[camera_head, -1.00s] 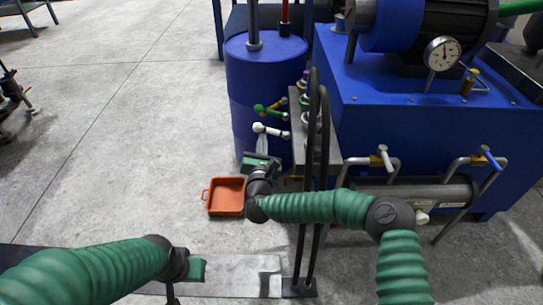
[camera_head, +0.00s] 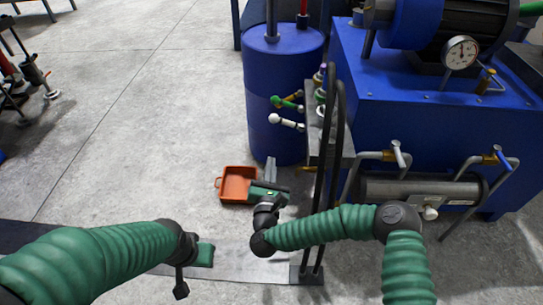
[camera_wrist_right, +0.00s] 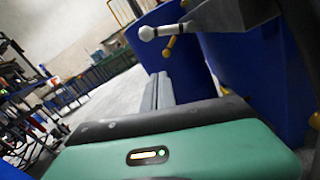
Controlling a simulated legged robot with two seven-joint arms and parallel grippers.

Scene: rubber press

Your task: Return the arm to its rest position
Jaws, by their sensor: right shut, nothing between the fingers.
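My right arm is green and ribbed, and it reaches in from the lower right of the head view. Its gripper (camera_head: 270,166) is shut and empty, with the grey fingers together and pointing away from me. It is held in front of the blue barrel, below and apart from the levers. The shut fingers (camera_wrist_right: 158,92) also show in the right wrist view. My left arm comes in from the lower left. Its gripper (camera_head: 193,258) is low over the floor strip, and its fingers are not clear enough to judge.
A white-tipped lever (camera_head: 285,122) and a green lever (camera_head: 287,103) stick out beside the blue barrel (camera_head: 270,75). Black upright bars (camera_head: 333,130) stand close to my right forearm. An orange tray (camera_head: 229,187) lies by the right gripper.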

